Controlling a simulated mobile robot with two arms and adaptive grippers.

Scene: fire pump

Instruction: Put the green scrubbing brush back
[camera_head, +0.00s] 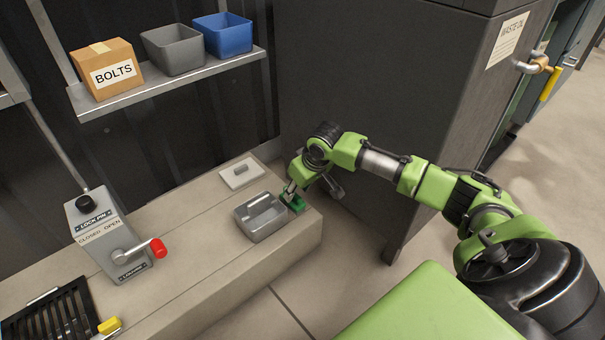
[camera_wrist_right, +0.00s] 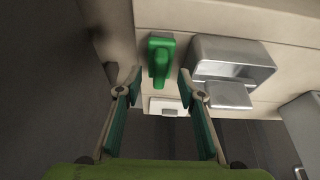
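The green scrubbing brush (camera_head: 296,204) lies at the right end of the beige bench (camera_head: 192,262), beside the grey metal tray (camera_head: 262,226). In the right wrist view the brush (camera_wrist_right: 161,60) shows its upright green handle, just ahead of and between the fingertips. My right gripper (camera_head: 291,187) is directly above the brush. It shows open in the wrist view (camera_wrist_right: 161,84), with a gap between each finger and the handle. The tray (camera_wrist_right: 232,62) is to the right of the brush there. My left gripper is not in view.
A pale lid with a grey handle (camera_head: 241,172) lies behind the tray. A lock-pin box with a red-tipped lever (camera_head: 108,235) stands on the left. A shelf (camera_head: 175,82) holds a bolts box and two bins. A dark cabinet (camera_head: 385,110) rises close behind my right arm.

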